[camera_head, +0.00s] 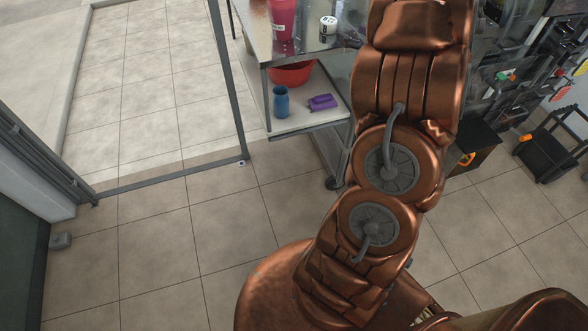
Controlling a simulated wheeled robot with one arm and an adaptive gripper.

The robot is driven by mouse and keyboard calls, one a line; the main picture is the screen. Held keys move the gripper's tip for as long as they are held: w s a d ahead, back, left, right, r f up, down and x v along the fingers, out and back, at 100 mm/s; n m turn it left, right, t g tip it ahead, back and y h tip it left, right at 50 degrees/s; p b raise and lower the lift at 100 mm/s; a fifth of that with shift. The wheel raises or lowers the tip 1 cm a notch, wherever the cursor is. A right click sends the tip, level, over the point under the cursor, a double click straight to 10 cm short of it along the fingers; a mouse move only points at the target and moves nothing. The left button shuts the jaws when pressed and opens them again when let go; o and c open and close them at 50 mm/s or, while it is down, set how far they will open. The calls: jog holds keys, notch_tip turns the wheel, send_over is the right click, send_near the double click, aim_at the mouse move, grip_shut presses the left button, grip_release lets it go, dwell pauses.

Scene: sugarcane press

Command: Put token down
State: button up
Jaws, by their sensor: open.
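I do not see a token in the head view. My copper-coloured arm rises through the middle right and runs out of the picture at the top. My gripper is not in view, so what is at it cannot be seen.
A metal cart with a lower shelf (300,121) stands behind my arm. It bears a pink cup (283,18), a white container (327,29), a red bowl (291,74), a blue jar (281,102) and a purple object (322,102). Black racks (550,155) stand right. Tiled floor (150,260) is clear left.

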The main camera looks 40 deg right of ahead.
jog(key=w+g+h, duration=0.1)
jog(key=w+a+r+g+h, duration=0.1)
jog(key=g, duration=0.1)
jog(key=shift+w+a+r, duration=0.15)
jog(key=shift+a+r, duration=0.05)
jog(key=s+a+f+m+g, duration=0.1)
jog(key=s+a+g, duration=0.25)
jog(key=a, duration=0.45)
jog(key=s+a+f+g+y, duration=0.1)
jog(key=s+a+g, duration=0.3)
jog(key=a, duration=0.5)
jog(key=s+a+f+m+g, duration=0.1)
jog(key=s+a+g, duration=0.1)
jog(key=s+a, duration=0.5)
jog(key=s+a+n+g+y, duration=0.3)
jog(key=s+a+g+y, duration=0.1)
jog(key=s+a, duration=1.2)
jog(key=shift+s+a+f+g, duration=0.2)
jog(key=shift+a+f+g, duration=0.2)
jog(key=shift+a+g, duration=0.45)
jog(key=shift+a, duration=0.15)
jog(key=shift+r+p, duration=1.35)
